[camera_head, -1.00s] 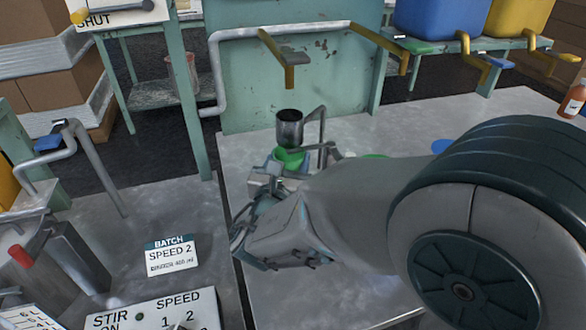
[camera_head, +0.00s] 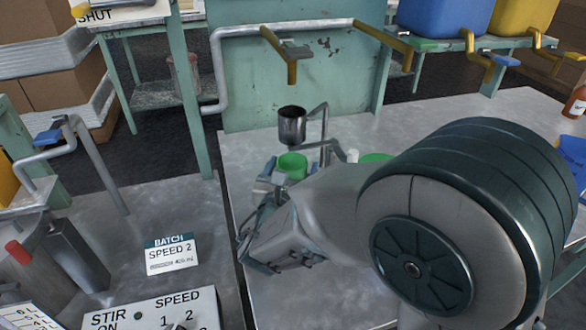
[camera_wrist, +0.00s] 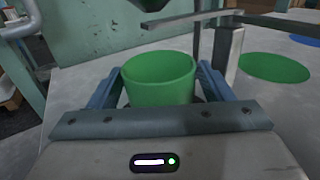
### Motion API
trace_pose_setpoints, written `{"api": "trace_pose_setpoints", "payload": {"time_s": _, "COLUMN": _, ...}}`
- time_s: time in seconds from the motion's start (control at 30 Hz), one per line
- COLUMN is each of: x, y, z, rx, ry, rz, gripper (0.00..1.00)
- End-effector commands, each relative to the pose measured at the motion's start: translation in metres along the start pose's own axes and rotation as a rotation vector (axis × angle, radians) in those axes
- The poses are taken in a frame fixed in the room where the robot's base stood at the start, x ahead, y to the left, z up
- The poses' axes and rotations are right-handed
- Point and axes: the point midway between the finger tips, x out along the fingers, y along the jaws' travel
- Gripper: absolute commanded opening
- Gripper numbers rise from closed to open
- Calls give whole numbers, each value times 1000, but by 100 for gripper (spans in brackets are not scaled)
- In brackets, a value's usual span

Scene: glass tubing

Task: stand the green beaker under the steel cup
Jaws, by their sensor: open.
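The green beaker (camera_head: 292,163) stands upright, and it also shows in the wrist view (camera_wrist: 160,82). The steel cup (camera_head: 292,125) is held on a bent pipe bracket and appears just above the beaker in the head view. In the wrist view only the cup's dark underside (camera_wrist: 146,4) shows at the top edge, above and beyond the beaker's rim. I cannot tell whether the beaker is centred under it. My gripper (camera_wrist: 160,90) is open, with one blue finger on each side of the beaker. The beaker's base is hidden behind the gripper.
A flat bracket bar (camera_wrist: 190,18) and a grey post (camera_wrist: 228,55) stand close behind and right of the beaker. A flat green disc (camera_wrist: 274,67) lies on the metal table to the right.

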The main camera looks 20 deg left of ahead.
Motion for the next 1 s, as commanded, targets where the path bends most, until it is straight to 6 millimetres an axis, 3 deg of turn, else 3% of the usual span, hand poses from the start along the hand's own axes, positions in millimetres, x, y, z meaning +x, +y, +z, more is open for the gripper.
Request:
{"api": "trace_pose_setpoints", "payload": {"time_s": 0.17, "x": -2, "y": 0, "z": 4, "rx": 0, "ry": 0, "rz": 1, "gripper": 73}}
{"api": "trace_pose_setpoints", "payload": {"time_s": 0.7, "x": -106, "y": 1, "z": 3, "rx": 0, "ry": 0, "rz": 4, "gripper": 73}}
{"api": "trace_pose_setpoints", "payload": {"time_s": 1.0, "x": -121, "y": 0, "z": 3, "rx": 0, "ry": 0, "rz": 0, "gripper": 73}}
